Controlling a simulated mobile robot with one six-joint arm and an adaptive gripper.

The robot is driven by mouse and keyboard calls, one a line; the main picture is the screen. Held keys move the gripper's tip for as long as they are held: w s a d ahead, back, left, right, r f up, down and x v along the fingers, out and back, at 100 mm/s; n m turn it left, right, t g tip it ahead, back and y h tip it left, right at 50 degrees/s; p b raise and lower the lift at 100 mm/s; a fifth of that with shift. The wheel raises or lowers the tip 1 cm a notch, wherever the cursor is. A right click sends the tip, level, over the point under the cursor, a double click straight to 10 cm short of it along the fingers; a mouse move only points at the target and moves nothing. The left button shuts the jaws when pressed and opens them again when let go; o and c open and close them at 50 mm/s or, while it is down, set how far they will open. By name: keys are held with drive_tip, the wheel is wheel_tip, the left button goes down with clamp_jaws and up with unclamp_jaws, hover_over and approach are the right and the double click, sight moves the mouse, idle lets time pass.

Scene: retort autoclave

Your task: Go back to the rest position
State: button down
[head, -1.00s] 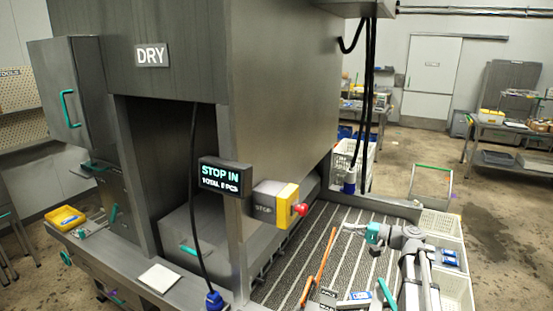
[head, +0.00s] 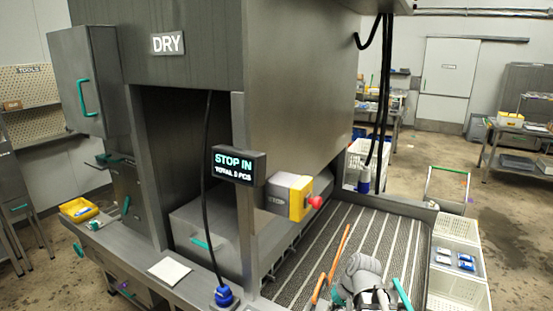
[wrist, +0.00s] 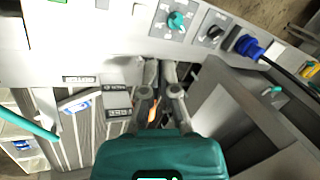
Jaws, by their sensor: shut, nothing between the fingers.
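My gripper (wrist: 160,68) is shut and empty in the wrist view, its two grey fingers close together ahead of its teal body. It points at the grey front panel of the machine; I cannot tell how far off it is. In the head view my arm is folded near the bottom edge, right of centre, over the near end of the ribbed conveyor (head: 330,240). The fingers are hard to make out there. No object is held.
The front panel carries a teal knob (wrist: 178,21), a black knob (wrist: 212,32) and a blue plug (wrist: 248,46). A red stop button (head: 315,203) sticks out of a yellow box. Orange rods (head: 340,255) lie on the conveyor. White crates (head: 455,258) stand at right.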

drive_tip(key=shift+s+d+f+n+g+h+b, duration=0.1)
drive_tip(key=shift+s+d+f+n+h+b, duration=0.15)
drive_tip(key=shift+s+f+h, duration=0.4)
drive_tip(key=shift+s+d+f+n+g+h+b, duration=0.15)
drive_tip(key=shift+s+d+f+h, duration=0.15)
drive_tip(key=shift+s+h, duration=0.55)
drive_tip(key=shift+s+d+f+n+g+h+b, duration=0.1)
drive_tip(key=shift+s+d+f+n+h+b, duration=0.1)
drive_tip(key=shift+s+f+h, duration=0.45)
